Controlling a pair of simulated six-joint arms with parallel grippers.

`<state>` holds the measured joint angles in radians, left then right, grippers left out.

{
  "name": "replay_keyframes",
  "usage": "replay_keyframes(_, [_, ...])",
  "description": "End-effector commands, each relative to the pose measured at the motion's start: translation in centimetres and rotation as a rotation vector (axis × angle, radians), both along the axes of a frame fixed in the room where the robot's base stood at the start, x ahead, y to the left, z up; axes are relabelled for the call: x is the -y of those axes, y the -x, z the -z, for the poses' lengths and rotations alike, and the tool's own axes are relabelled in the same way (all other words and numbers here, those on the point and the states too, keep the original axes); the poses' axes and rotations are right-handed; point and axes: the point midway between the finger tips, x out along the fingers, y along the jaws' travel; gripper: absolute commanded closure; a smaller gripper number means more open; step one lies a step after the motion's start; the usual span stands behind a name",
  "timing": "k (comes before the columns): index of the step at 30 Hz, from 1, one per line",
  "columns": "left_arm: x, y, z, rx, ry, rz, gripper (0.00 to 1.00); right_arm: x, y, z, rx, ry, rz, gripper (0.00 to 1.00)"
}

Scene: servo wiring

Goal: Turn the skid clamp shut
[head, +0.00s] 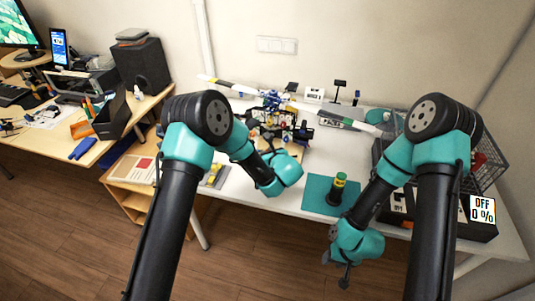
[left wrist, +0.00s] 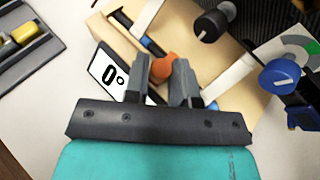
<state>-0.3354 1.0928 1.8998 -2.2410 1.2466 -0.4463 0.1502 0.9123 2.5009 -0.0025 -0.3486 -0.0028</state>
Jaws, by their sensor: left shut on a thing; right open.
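The clamp's orange knob (left wrist: 163,69) sits at the edge of a pale wooden base (left wrist: 108,12). A white readout beside it shows 0° (left wrist: 108,76). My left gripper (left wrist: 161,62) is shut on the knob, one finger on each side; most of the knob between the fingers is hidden. In the head view the left wrist covers the front of the wooden stand, and the knob cannot be made out. The helicopter model (head: 273,100) stands on that stand. My right gripper (head: 335,270) is open and empty, hanging in front of the table's front edge.
A blue knob (left wrist: 280,77) and a black cylinder (left wrist: 212,25) are near the left gripper. A box at the right has an OFF 0 % display (head: 483,209). A tray (head: 215,175) lies left of the stand.

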Motion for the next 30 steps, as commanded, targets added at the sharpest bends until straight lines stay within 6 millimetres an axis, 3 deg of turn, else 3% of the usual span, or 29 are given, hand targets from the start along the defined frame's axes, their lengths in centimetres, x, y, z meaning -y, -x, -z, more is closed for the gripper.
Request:
replay_keyframes(10, [-0.06,-0.04,-0.10,0.004,0.001,0.118,1.00,0.00,0.00,0.00,0.000,0.000,0.000,0.57])
replay_keyframes(19, [0.02,-0.02,-0.13,0.004,0.001,0.124,1.00,0.00,0.00,0.00,0.000,0.000,0.000,0.57])
replay_keyframes(20, [0.03,-0.03,-0.14,0.004,0.001,0.124,0.73,0.00,0.00,0.00,0.000,0.000,0.000,0.57])
replay_keyframes(21, [0.02,-0.03,-0.13,0.004,0.001,0.124,0.69,0.00,0.00,0.00,0.000,0.000,0.000,0.57])
replay_keyframes(30, [-0.02,0.13,-0.12,0.001,0.001,0.123,0.68,0.00,0.00,0.00,0.000,0.000,0.000,0.57])
